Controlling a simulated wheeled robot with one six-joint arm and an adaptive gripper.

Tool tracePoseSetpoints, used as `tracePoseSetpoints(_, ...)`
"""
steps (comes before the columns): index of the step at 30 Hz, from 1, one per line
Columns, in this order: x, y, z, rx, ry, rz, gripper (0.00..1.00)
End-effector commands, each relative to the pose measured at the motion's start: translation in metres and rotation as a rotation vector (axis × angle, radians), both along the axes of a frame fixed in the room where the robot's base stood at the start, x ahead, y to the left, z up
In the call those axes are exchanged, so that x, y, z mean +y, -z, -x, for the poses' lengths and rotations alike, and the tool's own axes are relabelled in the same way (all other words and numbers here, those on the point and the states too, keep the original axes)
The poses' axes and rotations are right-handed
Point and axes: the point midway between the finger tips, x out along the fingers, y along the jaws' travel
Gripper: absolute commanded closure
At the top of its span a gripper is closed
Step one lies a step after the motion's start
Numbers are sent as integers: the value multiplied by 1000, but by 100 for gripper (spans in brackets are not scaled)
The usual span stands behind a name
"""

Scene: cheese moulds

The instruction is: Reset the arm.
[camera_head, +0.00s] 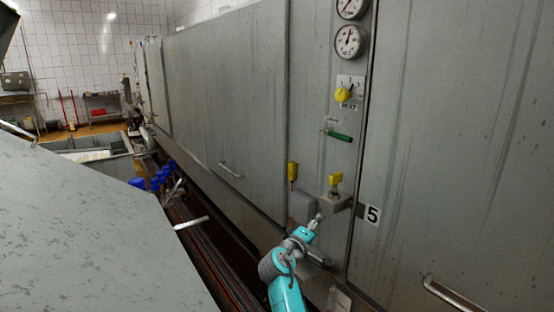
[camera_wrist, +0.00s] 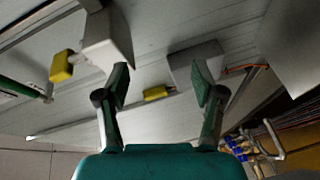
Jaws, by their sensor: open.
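My turquoise arm rises from the bottom of the head view, in front of a grey metal cabinet (camera_head: 235,95). My gripper (camera_head: 318,218) is close to the cabinet's front, just below and left of a grey box (camera_head: 334,204) with a yellow knob (camera_head: 335,179) on top. In the wrist view my gripper (camera_wrist: 159,80) has its two green fingers wide apart, with nothing held between them. A yellow part (camera_wrist: 156,93) shows beyond the gap. I cannot tell whether a finger touches the grey box.
Another yellow fitting (camera_head: 292,172), a green handle (camera_head: 339,136), a yellow dial (camera_head: 342,95) and gauges (camera_head: 349,41) are on the cabinet. Blue-handled valves (camera_head: 155,180) and a grey slab (camera_head: 80,225) lie left.

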Motion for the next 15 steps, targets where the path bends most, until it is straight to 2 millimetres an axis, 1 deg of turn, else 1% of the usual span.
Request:
tracePoseSetpoints(1,-4,27,11,13,-20,-15,32)
tracePoseSetpoints(3,-8,59,25,22,-51,-41,32)
tracePoseSetpoints(5,-11,85,39,31,-75,-64,32)
tracePoseSetpoints(6,-14,101,48,36,-92,-78,32)
tracePoseSetpoints(8,-17,125,64,44,-115,-104,32)
tracePoseSetpoints(9,-19,141,75,48,-131,-122,32)
tracePoseSetpoints(11,-21,162,92,55,-153,-149,32)
tracePoseSetpoints(12,-24,176,104,59,-168,-167,32)
tracePoseSetpoints(14,-27,195,122,64,-188,-194,32)
tracePoseSetpoints(15,-29,208,135,68,-200,-215,32)
